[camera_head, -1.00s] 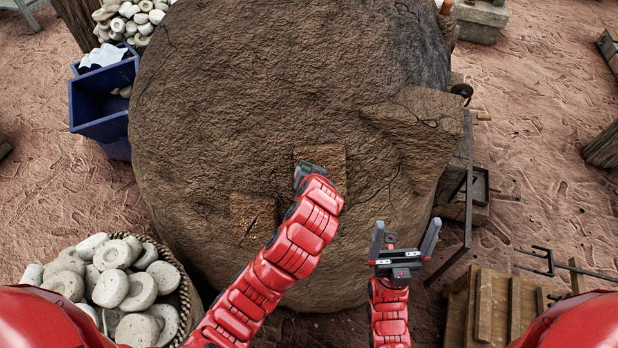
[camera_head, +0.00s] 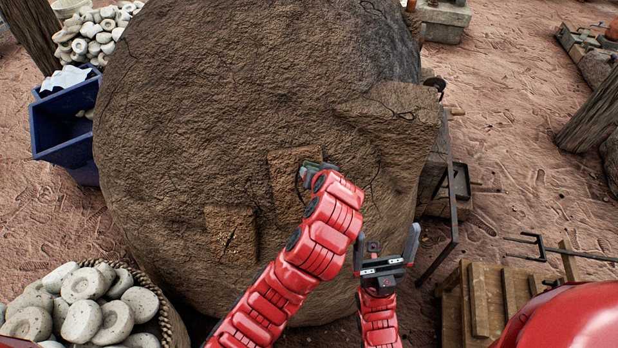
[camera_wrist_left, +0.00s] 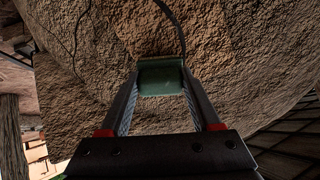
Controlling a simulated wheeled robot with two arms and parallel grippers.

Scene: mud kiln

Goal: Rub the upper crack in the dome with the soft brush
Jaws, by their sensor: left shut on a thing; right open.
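The brown mud dome (camera_head: 200,110) fills the middle of the head view. Its upper rectangular patch (camera_head: 284,190) has a dark upper crack (camera_head: 299,188), partly beside my left gripper. A lower patch (camera_head: 231,232) has its own crack. My left gripper (camera_head: 314,168) is at the upper patch's right edge, shut on a green thing that looks like the brush (camera_wrist_left: 162,78). In the left wrist view, the brush is in front of the dome wall, with a dark crack (camera_wrist_left: 176,28) running down to it; I cannot tell whether they touch. My right gripper (camera_head: 388,245) is open and empty.
A basket of pale stone rings (camera_head: 85,305) stands at the lower left and a blue bin (camera_head: 62,130) left of the dome. A wooden pallet (camera_head: 490,305) and a dark metal frame (camera_head: 452,205) are at the right. Open ground lies beyond.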

